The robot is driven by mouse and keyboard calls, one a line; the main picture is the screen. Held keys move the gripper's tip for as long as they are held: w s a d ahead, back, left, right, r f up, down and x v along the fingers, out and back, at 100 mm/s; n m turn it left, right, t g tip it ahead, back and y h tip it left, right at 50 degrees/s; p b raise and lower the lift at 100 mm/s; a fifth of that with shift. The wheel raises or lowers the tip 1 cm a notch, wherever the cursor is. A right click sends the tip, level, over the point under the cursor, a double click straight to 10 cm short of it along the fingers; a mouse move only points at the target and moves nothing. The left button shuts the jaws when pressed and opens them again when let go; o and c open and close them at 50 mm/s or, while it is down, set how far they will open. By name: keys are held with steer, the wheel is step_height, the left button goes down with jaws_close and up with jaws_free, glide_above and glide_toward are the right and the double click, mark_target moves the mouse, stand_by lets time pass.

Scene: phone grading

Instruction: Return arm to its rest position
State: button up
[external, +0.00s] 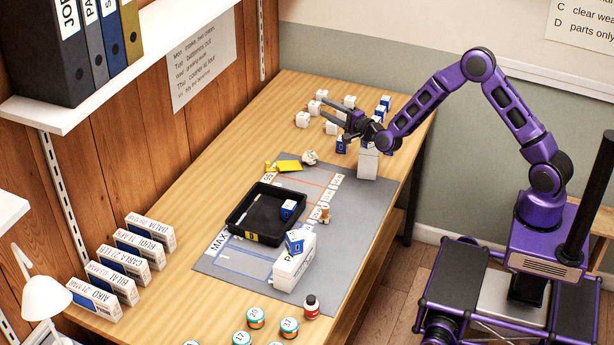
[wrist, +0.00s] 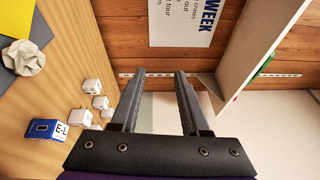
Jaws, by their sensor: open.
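My gripper (external: 333,114) is at the end of my raised purple arm, over the far end of the wooden table. Its two dark fingers are spread apart. In the wrist view the gripper (wrist: 158,75) is open with nothing between its fingers, and the wall and a shelf edge show beyond it. Its fingers appear near several white cubes (external: 303,120) and blue-and-white boxes on the table. I cannot tell its exact height above them.
A grey mat (external: 225,267) holds a black tray (external: 240,226) with a blue-and-white box (external: 288,209) in it. A shelf (external: 130,62) with binders overhangs the left. Bare wood (external: 205,170) lies left of the mat.

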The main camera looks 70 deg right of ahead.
steer(key=s+d+r+m+g+h, duration=0.3)
steer(key=s+d+r+m+h, duration=0.3)
steer(key=s+r, duration=0.45)
steer(key=s+d+r+m+g+h, duration=0.2)
steer(key=s+d+r+m+h, duration=0.45)
steer(key=r, duration=0.65)
steer(key=s+d+m+g+y, duration=0.1)
steer(key=s+d+m+g, duration=0.4)
steer(key=s+d, duration=0.45)
steer(key=s+d+f+m+g+y, duration=0.35)
steer(key=s+d+f+m, duration=0.2)
steer(key=s+f, duration=0.4)
steer(key=w+a+f+n+t+y, duration=0.2)
steer(key=w+a+n+t+y, duration=0.45)
steer(key=w+a+n, duration=0.55)
steer(key=s+a+r+n+t+y, duration=0.25)
steer(key=a+n+y, duration=0.45)
steer(key=a+n, duration=0.6)
steer(key=s+a+n+g+y, duration=0.3)
steer(key=s+a+n+y, duration=0.1)
steer(key=s+a+n, duration=0.7)
steer(key=s+f+n+g+h+p, duration=0.1)
steer(key=s+f+n+g+h, duration=0.2)
steer(key=s+n, duration=0.5)
steer(key=shift+s+d+f+n+g, duration=0.15)
steer(key=shift+s+f+n+g, duration=0.1)
steer(key=shift+f+n+g, duration=0.55)
